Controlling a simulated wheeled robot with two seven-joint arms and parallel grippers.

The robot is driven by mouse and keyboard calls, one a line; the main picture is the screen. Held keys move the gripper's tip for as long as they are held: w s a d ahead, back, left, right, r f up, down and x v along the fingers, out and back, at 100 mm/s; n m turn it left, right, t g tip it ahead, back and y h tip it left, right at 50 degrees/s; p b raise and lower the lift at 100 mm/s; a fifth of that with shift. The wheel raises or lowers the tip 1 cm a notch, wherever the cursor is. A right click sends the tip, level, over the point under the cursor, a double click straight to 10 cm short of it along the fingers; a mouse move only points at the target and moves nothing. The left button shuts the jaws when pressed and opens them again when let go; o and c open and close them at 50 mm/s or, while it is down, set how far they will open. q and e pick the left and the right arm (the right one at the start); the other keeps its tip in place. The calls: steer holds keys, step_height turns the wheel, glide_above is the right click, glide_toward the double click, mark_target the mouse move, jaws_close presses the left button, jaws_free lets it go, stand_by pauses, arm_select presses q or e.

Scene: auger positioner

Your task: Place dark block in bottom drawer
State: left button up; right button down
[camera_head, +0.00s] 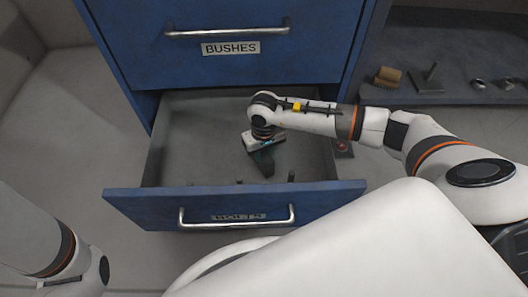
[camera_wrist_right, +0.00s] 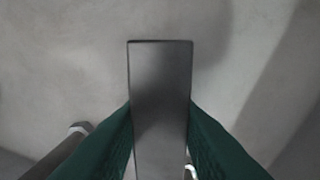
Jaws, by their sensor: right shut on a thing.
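The bottom drawer (camera_head: 170,213) of the blue cabinet is pulled open, with its grey interior showing. My right gripper (camera_head: 264,158) reaches over the drawer from the right and points down into it. It is shut on the dark block (camera_wrist_right: 160,85), which shows between the green fingers in the right wrist view and below the gripper in the head view (camera_head: 267,170). A grey surface lies beyond the block in the wrist view; I cannot tell whether the block touches it. My left arm shows at the lower left, with its gripper out of view.
The upper drawer (camera_head: 130,50), labelled BUSHES, is closed above. Small dark items (camera_head: 291,177) lie near the drawer's front wall. A shelf (camera_head: 460,95) at the right holds a tan block (camera_head: 387,77) and several metal parts. Floor left of the cabinet is clear.

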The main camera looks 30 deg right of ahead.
steer(key=c, duration=1.1)
jaws_free()
